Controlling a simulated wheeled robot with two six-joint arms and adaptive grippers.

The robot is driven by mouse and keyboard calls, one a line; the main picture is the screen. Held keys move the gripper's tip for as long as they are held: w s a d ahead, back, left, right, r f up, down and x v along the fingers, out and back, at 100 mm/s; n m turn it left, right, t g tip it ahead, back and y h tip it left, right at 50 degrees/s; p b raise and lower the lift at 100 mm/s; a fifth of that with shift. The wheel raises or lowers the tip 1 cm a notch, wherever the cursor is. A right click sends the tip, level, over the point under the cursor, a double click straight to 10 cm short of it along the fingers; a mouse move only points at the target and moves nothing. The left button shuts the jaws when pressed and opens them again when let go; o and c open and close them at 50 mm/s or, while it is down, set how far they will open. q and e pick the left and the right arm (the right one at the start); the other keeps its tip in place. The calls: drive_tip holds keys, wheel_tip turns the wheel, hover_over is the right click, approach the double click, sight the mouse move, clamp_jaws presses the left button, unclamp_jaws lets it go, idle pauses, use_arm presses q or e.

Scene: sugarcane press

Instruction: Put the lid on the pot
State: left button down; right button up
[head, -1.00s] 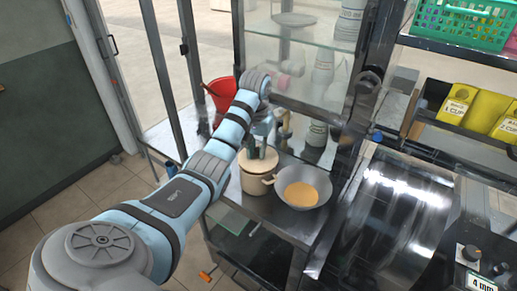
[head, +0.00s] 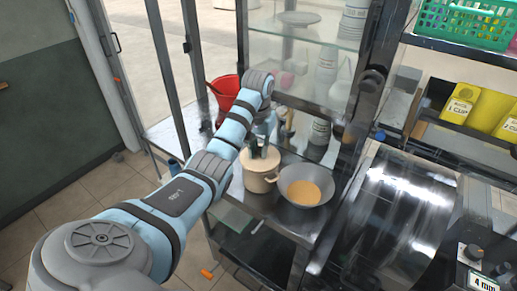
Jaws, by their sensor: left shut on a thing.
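A cream pot (head: 259,183) with a side handle stands on the metal counter in the middle of the head view. Its cream lid (head: 262,163) is at the pot's mouth, looking level; I cannot tell whether it rests fully on the rim. My left gripper (head: 259,150) reaches down from above and is shut on the lid, at its top. The fingertips and the lid's knob are partly hidden and small. My right gripper is not in view.
A metal pan (head: 316,205) with yellow-orange contents stands close to the pot's right. A red bucket (head: 223,93) is behind my arm. A glass-shelved cabinet (head: 290,35) rises behind the pot. A shiny metal machine (head: 400,210) stands to the right.

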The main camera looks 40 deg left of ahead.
use_arm(q)
drive_tip(key=shift+f, duration=0.45)
idle(0.4)
drive_tip(key=c, duration=1.8)
unclamp_jaws()
drive_tip(key=shift+o, duration=0.2)
